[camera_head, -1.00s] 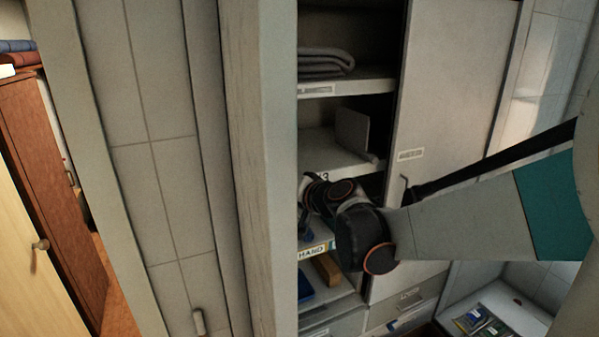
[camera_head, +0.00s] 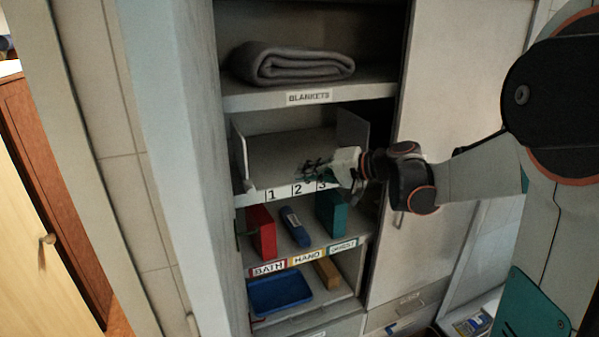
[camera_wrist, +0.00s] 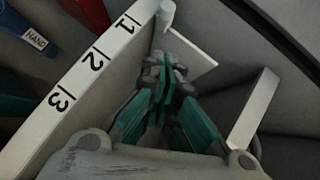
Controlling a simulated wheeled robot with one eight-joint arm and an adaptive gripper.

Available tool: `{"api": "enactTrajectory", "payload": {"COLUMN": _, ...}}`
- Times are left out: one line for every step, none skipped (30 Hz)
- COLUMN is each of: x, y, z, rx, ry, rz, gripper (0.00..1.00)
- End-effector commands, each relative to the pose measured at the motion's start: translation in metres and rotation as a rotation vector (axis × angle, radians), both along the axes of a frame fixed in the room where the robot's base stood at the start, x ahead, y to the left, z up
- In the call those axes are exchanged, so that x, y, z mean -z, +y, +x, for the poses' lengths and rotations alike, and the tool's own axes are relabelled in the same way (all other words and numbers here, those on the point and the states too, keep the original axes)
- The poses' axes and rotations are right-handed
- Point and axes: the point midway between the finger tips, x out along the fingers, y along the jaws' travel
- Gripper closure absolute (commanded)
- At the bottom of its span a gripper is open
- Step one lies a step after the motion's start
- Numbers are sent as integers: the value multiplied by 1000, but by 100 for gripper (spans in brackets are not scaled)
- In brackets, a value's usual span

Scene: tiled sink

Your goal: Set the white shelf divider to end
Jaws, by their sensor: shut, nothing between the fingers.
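The open shelf (camera_head: 290,155) has a front strip marked 1, 2, 3. A white upright panel (camera_head: 240,158) with a small rounded front foot stands at its left end, beside 1. In the wrist view this panel (camera_wrist: 192,48) lies beyond my fingertips. A second white upright panel (camera_head: 353,133) stands at the right end, past 3; its lower front is hidden behind my gripper. I cannot tell which panel is the task's divider. My gripper (camera_head: 308,170) is shut and empty, over the shelf front near 2 and 3. It also shows in the wrist view (camera_wrist: 165,75).
A folded grey blanket (camera_head: 295,63) lies on the shelf above. Below stand a red box (camera_head: 262,232), a blue item (camera_head: 295,227) and a teal box (camera_head: 331,212). A closed cabinet door (camera_head: 455,110) is at right. The marked shelf's middle is clear.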

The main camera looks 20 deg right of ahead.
Motion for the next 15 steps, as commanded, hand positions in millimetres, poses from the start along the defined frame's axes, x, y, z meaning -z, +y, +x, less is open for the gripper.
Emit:
{"api": "enactTrajectory", "payload": {"x": 2, "y": 7, "z": 7, "rx": -4, "ry": 1, "rz": 0, "gripper": 100}}
{"api": "enactTrajectory", "payload": {"x": 4, "y": 11, "z": 11, "rx": -5, "ry": 0, "rz": -1, "gripper": 100}}
{"api": "enactTrajectory", "payload": {"x": 6, "y": 16, "z": 17, "rx": -5, "ry": 0, "rz": -1, "gripper": 100}}
{"api": "enactTrajectory", "payload": {"x": 8, "y": 20, "z": 22, "rx": -5, "ry": -1, "rz": 0, "gripper": 100}}
{"api": "enactTrajectory", "payload": {"x": 10, "y": 23, "z": 26, "rx": -4, "ry": -1, "rz": -1, "gripper": 100}}
{"api": "enactTrajectory", "payload": {"x": 12, "y": 28, "z": 32, "rx": -4, "ry": -1, "rz": -1, "gripper": 100}}
{"api": "enactTrajectory", "payload": {"x": 14, "y": 32, "z": 36, "rx": -4, "ry": -1, "rz": -1, "gripper": 100}}
{"api": "enactTrajectory", "payload": {"x": 16, "y": 36, "z": 40, "rx": -4, "ry": -1, "rz": -1, "gripper": 100}}
{"api": "enactTrajectory", "payload": {"x": 18, "y": 40, "z": 46, "rx": -4, "ry": -1, "rz": -1, "gripper": 100}}
{"api": "enactTrajectory", "payload": {"x": 20, "y": 43, "z": 50, "rx": -4, "ry": -1, "rz": -1, "gripper": 100}}
{"api": "enactTrajectory", "payload": {"x": 22, "y": 47, "z": 54, "rx": -4, "ry": -1, "rz": -1, "gripper": 100}}
{"api": "enactTrajectory", "payload": {"x": 25, "y": 51, "z": 59, "rx": -3, "ry": -2, "rz": -1, "gripper": 100}}
{"api": "enactTrajectory", "payload": {"x": 27, "y": 56, "z": 57, "rx": -3, "ry": -1, "rz": -2, "gripper": 100}}
{"api": "enactTrajectory", "payload": {"x": 29, "y": 60, "z": 57, "rx": -2, "ry": 0, "rz": -1, "gripper": 100}}
{"api": "enactTrajectory", "payload": {"x": 31, "y": 65, "z": 57, "rx": -2, "ry": 0, "rz": -1, "gripper": 100}}
